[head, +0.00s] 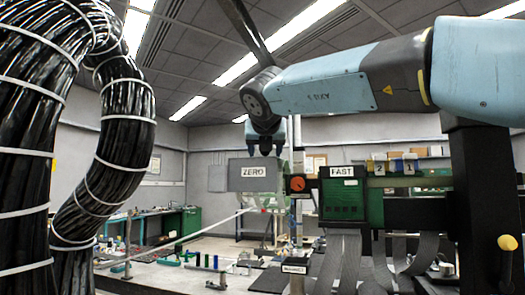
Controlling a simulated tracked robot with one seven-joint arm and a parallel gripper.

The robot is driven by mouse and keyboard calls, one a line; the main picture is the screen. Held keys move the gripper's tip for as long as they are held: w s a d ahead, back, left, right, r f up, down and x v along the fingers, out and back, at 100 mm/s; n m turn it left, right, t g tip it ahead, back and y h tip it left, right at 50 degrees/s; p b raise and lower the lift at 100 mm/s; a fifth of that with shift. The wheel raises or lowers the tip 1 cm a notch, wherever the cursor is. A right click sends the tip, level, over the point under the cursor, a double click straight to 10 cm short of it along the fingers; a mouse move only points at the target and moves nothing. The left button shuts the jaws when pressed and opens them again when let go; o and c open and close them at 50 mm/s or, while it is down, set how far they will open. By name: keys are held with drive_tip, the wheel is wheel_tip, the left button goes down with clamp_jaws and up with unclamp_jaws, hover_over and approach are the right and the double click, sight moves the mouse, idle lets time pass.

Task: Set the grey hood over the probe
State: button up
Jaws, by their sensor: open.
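A grey box with a ZERO label (253,175) appears just below my wrist and looks like the grey hood. My gripper (266,150) points down from the blue arm above this box. Its fingers are small and partly hidden, but it is open and grips nothing that I can see. Whether it touches the box I cannot tell. I cannot clearly make out the probe. A long thin pale rod (190,237) slants from the low left up towards the pale green part (268,203) under the box.
A green unit labelled FAST (347,200) stands right of the box, with grey ribbon cables (352,262) below. An orange knob (297,184) sits between them. Thick black cable bundles (110,165) fill the left. The bench (170,280) carries several small parts.

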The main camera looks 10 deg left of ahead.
drive_tip(key=v, duration=1.3)
drive_tip(key=shift+s, duration=0.3)
drive_tip(key=shift+s, duration=0.1)
